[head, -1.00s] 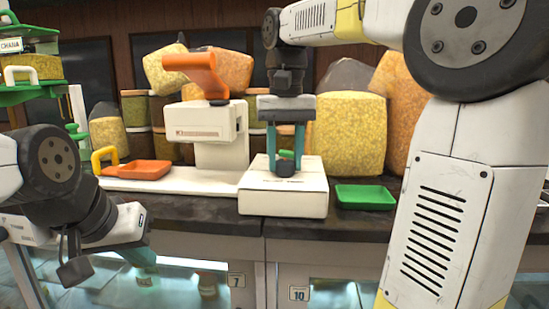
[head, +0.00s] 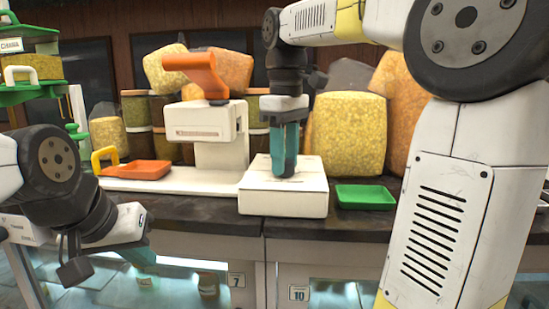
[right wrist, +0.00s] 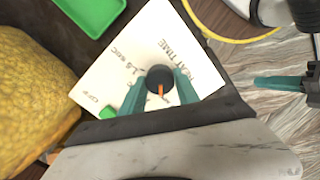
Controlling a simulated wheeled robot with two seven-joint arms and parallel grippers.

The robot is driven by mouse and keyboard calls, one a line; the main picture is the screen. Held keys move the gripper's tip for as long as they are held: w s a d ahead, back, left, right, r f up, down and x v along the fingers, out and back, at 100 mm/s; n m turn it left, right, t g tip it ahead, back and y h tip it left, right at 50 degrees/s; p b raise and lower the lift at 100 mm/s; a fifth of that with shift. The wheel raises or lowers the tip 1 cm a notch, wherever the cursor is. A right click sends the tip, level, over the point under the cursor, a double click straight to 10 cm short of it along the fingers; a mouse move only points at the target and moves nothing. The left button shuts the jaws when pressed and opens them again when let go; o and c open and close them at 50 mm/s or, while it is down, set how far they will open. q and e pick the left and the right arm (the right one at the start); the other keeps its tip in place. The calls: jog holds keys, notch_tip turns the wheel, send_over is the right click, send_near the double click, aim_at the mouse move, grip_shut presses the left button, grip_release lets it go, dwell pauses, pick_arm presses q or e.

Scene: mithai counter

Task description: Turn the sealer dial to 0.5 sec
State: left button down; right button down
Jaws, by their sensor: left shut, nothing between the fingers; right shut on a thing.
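The sealer control box (head: 262,197) is a white block on the counter, also seen in the right wrist view (right wrist: 150,35). Its top carries a black dial (right wrist: 160,76) with an orange pointer, and print reading "HEAT TIME" and what looks like "1.5 sec". The pointer aims toward the bottom of the wrist view, away from that print; I cannot read a mark at its tip. My right gripper (head: 285,172) points down, shut on the dial, one finger on each side (right wrist: 160,86). My left gripper (head: 148,264) is shut and empty, low at the counter's front left.
A white sealer (head: 220,130) with an orange handle (head: 205,75) stands left of the box. An orange tray (head: 148,169) lies further left, a green tray (head: 365,197) right of the box. Large filled bags (head: 348,135) stand behind. A small green part (right wrist: 108,112) sits on the box.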

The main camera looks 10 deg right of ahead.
jog(key=shift+n, duration=0.6)
jog(key=c, duration=0.9)
grip_release()
jog(key=shift+r, duration=0.1)
notch_tip(320, 180, up, 8)
jog(key=shift+f, duration=0.15)
